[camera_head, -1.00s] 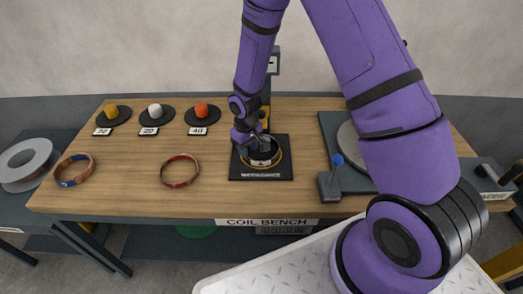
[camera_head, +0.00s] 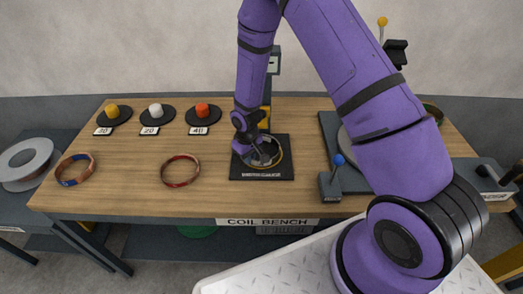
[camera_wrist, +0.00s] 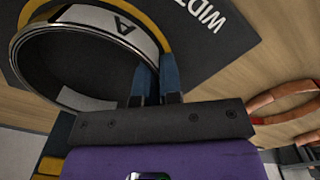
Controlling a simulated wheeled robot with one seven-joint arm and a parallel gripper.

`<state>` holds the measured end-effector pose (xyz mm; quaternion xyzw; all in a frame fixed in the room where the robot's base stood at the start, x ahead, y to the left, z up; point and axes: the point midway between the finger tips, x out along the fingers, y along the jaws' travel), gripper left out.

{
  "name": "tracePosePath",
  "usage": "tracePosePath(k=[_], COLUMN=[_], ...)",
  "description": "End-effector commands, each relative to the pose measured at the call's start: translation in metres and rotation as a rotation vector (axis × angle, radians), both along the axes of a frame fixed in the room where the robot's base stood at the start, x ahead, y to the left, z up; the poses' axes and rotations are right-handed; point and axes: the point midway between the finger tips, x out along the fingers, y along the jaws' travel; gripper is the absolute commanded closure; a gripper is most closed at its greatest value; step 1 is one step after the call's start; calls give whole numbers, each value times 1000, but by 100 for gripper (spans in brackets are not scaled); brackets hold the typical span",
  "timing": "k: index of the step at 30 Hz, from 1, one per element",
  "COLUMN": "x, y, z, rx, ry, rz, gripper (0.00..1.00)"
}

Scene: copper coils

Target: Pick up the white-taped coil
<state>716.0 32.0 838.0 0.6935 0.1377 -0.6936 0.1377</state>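In the wrist view a dark ring (camera_wrist: 38,78) with a thin silvery edge is close to my gripper (camera_wrist: 156,75). A white band (camera_wrist: 122,24) marked A shows inside its far rim. My two blue fingers are at the ring's right side, and its wall seems to run between them. I cannot tell if they are closed on it. In the head view my gripper (camera_head: 262,157) is over the black square mat (camera_head: 286,171) with a yellow circle. My fingers partly hide that spot.
A red-marked copper coil (camera_head: 180,184) lies left of the mat and a blue-marked one (camera_head: 65,183) farther left. Black discs with yellow (camera_head: 111,111), white (camera_head: 155,110) and orange (camera_head: 202,109) knobs stand behind. A blue-knobbed lever (camera_head: 330,184) stands right of the mat.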

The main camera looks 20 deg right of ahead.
Motion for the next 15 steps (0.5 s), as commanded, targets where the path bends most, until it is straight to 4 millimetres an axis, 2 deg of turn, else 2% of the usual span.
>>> tracePosePath(k=[10, 15], x=[0, 1], y=[0, 0], z=[1, 13], rx=[0, 0], ry=[-1, -3], rz=[0, 1], gripper=[100, 100])
